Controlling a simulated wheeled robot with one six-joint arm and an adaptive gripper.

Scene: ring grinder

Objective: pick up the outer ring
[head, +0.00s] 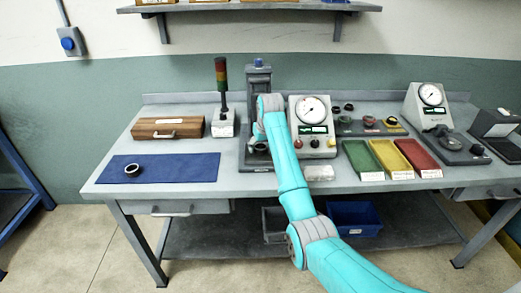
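A small dark ring (133,170) with a pale inner edge lies on the left part of the blue mat (185,168). It looks like the outer ring, though this view is too coarse to be sure. My teal arm reaches from the bottom right up to the dark upright stand at the middle of the bench. My gripper seems to be at the low dark shape (258,148) in front of that stand, well to the right of the ring. The arm partly covers it, and its fingers cannot be made out.
A wooden case (167,128) and a signal tower (223,95) stand behind the mat. Right of my arm are a dial gauge unit (313,125) and green (362,160), yellow (390,157) and red (417,157) trays. The mat's right part is clear.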

